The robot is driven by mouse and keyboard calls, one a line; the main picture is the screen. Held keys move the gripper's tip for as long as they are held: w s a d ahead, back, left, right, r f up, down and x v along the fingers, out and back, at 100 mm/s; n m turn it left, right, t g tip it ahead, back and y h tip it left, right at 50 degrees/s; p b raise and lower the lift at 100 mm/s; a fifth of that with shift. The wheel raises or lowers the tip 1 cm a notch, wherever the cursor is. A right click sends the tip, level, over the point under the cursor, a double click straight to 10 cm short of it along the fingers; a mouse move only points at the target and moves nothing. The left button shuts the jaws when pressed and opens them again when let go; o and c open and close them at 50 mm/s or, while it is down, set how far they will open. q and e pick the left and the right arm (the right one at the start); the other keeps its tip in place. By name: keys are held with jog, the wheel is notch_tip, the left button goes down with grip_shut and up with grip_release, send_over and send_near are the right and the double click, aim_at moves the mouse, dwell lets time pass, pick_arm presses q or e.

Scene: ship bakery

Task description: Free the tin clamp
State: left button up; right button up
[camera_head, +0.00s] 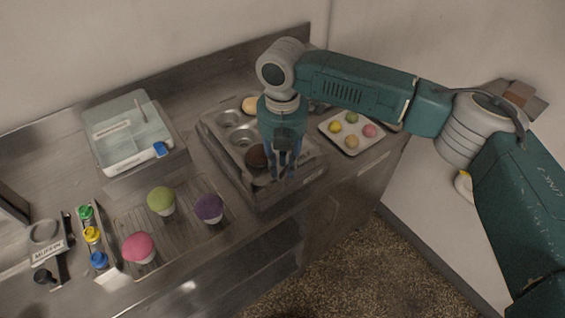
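A grey metal muffin tin (207,125) sits in a holder on the steel counter, in the middle of the head view. Some of its cups look empty; one holds a dark brown muffin (256,156) and another a pale one (249,104). My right gripper (284,176) points straight down over the tin's front right part, beside the dark muffin. Its fingers hide part of the tin, and I cannot tell whether they touch it or how far apart they are. I cannot make out the clamp clearly. My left gripper is not in view.
A tray (376,146) with several coloured items lies right of the tin. A clear-lidded box (125,133) stands at the back left. Colour-capped bottles (92,235) stand at the left. A wall rises behind.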

grip_shut()
jog(key=shift+s+r+p, duration=0.1)
jog(key=shift+r+p, duration=0.05)
jog(key=shift+p, duration=0.2)
jog(key=m+p, duration=0.3)
jog(key=shift+s+d+r+p, duration=0.1)
jog(key=shift+d+r+p, duration=0.05)
jog(key=shift+p, duration=0.15)
jog(key=shift+m+p, duration=0.35)
jog(key=shift+m, duration=0.15)
jog(key=shift+d+f+m, duration=0.1)
jog(key=shift+f+m, duration=0.15)
jog(key=shift+m, duration=0.15)
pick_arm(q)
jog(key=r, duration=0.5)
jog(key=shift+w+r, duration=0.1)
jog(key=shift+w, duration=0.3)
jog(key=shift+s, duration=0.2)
pick_arm(e)
jog(key=shift+o, duration=1.7)
grip_release()
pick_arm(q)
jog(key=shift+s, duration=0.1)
pick_arm(e)
jog(key=shift+o, duration=0.3)
